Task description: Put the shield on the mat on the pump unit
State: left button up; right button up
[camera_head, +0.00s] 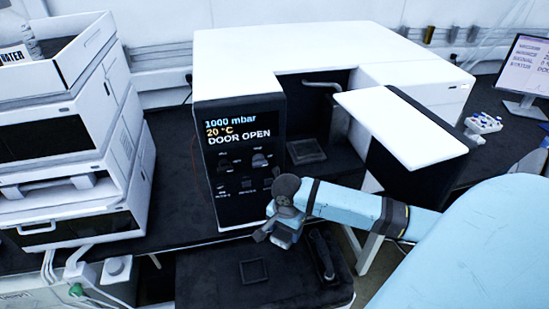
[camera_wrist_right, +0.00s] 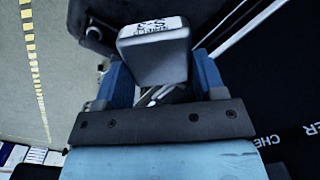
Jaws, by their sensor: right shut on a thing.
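My right gripper (camera_head: 282,226) hangs over the back edge of a low dark padded surface (camera_head: 205,285), in front of the unit with the display. In the right wrist view the gripper (camera_wrist_right: 165,85) is shut on a grey, rounded block with a white label (camera_wrist_right: 155,60), which I take as the shield. The label print is upside down and only partly readable. In the head view the gripper mostly hides the block. The dark surface bears a square outline (camera_head: 253,271) and a dark upright piece (camera_head: 322,256). I cannot tell which unit is the pump unit. My left gripper is out of view.
The display unit (camera_head: 237,185) reads "DOOR OPEN"; its door (camera_head: 402,130) stands open at the right, beside my right arm. A white instrument stack (camera_head: 70,150) stands at the left with a bottle (camera_head: 31,40) on top. A monitor (camera_head: 526,65) stands at the far right.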

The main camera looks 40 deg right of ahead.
aim_at(284, 263)
notch_tip(284, 263, down, 16)
jog(key=shift+f+b, duration=0.1)
jog(key=shift+b, duration=0.35)
jog(key=shift+f, duration=0.1)
jog(key=o, duration=1.1)
jog(key=shift+c, duration=0.2)
notch_tip(284, 263, up, 12)
jog(key=s+a+f+n+t+y, duration=0.1)
jog(key=s+a+f+n+t, duration=0.1)
jog(key=a+n, duration=0.25)
jog(key=s+a+f+n+t+y, duration=0.2)
jog(key=a+f+n, duration=0.1)
jog(key=a, duration=0.3)
jog(key=s+a+r+n+t, duration=0.3)
jog(key=s+a+n+t, duration=0.3)
jog(key=n, duration=0.4)
jog(key=shift+a+t+p, duration=0.45)
jog(key=shift+a+t, duration=0.05)
jog(key=shift+a, duration=0.1)
